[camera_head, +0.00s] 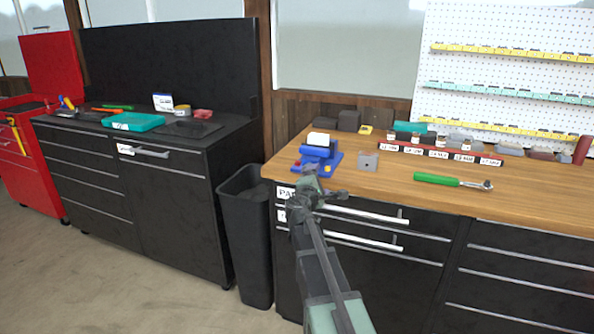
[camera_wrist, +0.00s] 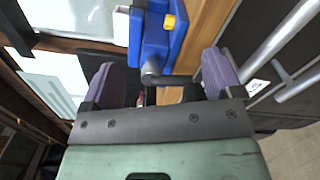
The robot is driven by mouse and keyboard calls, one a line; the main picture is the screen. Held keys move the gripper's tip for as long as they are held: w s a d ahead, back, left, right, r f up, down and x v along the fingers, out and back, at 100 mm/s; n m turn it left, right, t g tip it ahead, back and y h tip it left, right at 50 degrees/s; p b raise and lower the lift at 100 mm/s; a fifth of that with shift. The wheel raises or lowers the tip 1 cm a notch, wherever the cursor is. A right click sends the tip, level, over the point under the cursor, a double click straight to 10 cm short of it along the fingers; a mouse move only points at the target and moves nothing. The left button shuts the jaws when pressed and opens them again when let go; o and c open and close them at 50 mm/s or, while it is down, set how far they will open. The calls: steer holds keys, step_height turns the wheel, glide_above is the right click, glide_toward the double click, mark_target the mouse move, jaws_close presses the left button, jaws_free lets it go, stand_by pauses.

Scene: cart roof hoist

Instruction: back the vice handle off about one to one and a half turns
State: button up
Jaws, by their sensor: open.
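The blue vice (camera_head: 325,158) stands at the front left edge of the wooden workbench, with a white block (camera_head: 318,139) on top. In the wrist view the vice body (camera_wrist: 150,45) fills the upper middle and has a yellow part on it. The dark grey vice handle (camera_wrist: 152,79) shows at its near end, between my fingers. My gripper (camera_wrist: 164,76) is open, one purple finger on each side of the handle, with gaps visible. In the head view my gripper (camera_head: 322,189) is just in front of the vice and hides the handle.
A grey block (camera_head: 368,162) and a green-handled ratchet (camera_head: 440,180) lie on the workbench (camera_head: 400,188) right of the vice. Drawer handles (camera_head: 365,216) project from the front below. A black bin (camera_head: 246,230) stands left of the bench.

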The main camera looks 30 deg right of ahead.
stand_by(0.4)
steer(key=v, duration=0.9)
